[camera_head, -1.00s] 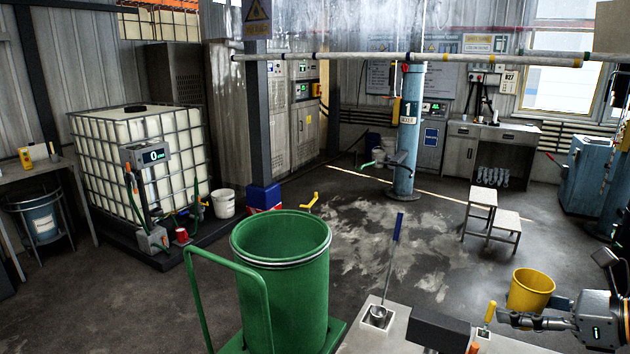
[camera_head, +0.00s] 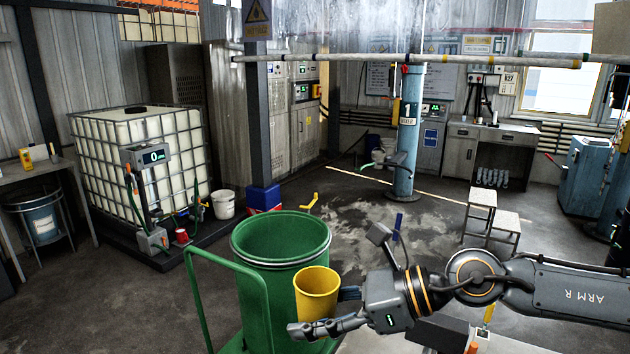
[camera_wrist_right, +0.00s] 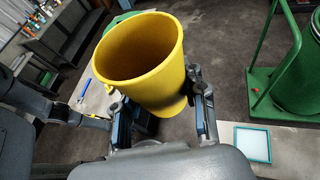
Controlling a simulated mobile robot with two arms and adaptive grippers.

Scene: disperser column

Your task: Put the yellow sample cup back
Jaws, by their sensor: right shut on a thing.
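The yellow sample cup (camera_head: 316,290) is upright in the grip of my right gripper (camera_head: 330,312), in front of the green drum (camera_head: 265,262) in the head view. In the right wrist view the yellow cup (camera_wrist_right: 135,65) sits between the two fingers of my right gripper (camera_wrist_right: 165,112), its open mouth facing the camera and its inside looking empty. What lies directly below the cup is partly hidden by the gripper. My left gripper is not in view.
The green drum stands on a green trolley with a tall handle (camera_head: 222,262). A pale bench top (camera_wrist_right: 285,150) with a teal-rimmed square tray (camera_wrist_right: 252,144) shows in the wrist view. A blue-handled tool (camera_head: 397,228) is partly behind my right arm. Open floor lies beyond.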

